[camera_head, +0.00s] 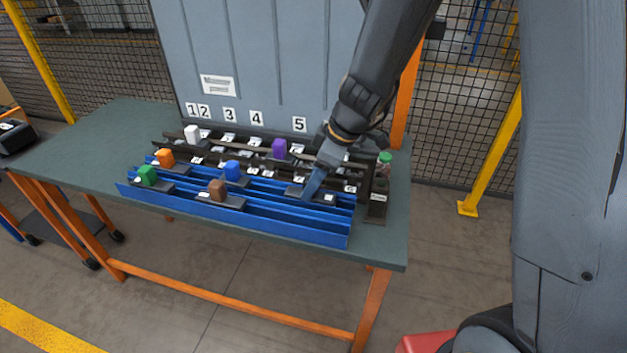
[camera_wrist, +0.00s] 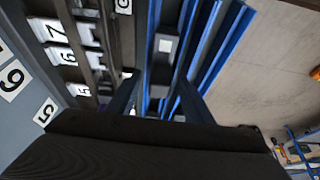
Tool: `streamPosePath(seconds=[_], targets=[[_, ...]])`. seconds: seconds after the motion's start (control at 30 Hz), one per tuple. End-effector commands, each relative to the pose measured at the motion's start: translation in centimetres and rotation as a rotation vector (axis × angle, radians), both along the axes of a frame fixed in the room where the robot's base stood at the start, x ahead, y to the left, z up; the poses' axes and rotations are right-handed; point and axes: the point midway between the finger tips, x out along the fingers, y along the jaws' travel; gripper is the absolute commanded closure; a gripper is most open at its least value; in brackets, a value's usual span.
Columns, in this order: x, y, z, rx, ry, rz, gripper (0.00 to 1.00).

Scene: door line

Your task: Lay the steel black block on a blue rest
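A dark block with a pale grey square on it (camera_wrist: 165,45) lies among the blue rails in the wrist view, just beyond my fingertips. In the head view a dark block (camera_head: 300,192) shows partly hidden under my gripper (camera_head: 312,188), on the right part of the blue rest (camera_head: 240,217). In the wrist view my two fingers (camera_wrist: 158,92) stand apart, with no block clearly between them. Whether they touch the block cannot be told. The blue rest (camera_wrist: 228,45) has several long parallel rails.
Dark bases with green (camera_head: 147,175), brown (camera_head: 217,189), blue (camera_head: 232,170), orange (camera_head: 165,157), white (camera_head: 192,134) and purple (camera_head: 279,149) knobs stand on the rails. Number cards line the back panel (camera_head: 257,65). A dark labelled box (camera_head: 377,203) and green-capped jar (camera_head: 385,160) stand right.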

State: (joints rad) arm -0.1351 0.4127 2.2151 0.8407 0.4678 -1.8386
Motion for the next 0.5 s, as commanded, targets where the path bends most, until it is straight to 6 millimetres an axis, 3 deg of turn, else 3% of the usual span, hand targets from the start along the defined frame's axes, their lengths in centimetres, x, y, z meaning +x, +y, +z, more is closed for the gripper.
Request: streamPosePath(seconds=[0.23, 0.5], targets=[[-0.1, -0.3, 0.9, 0.002, -0.002, 0.000, 0.53], [-0.5, -1.7, 4.5, 0.000, -0.005, -0.001, 0.53]])
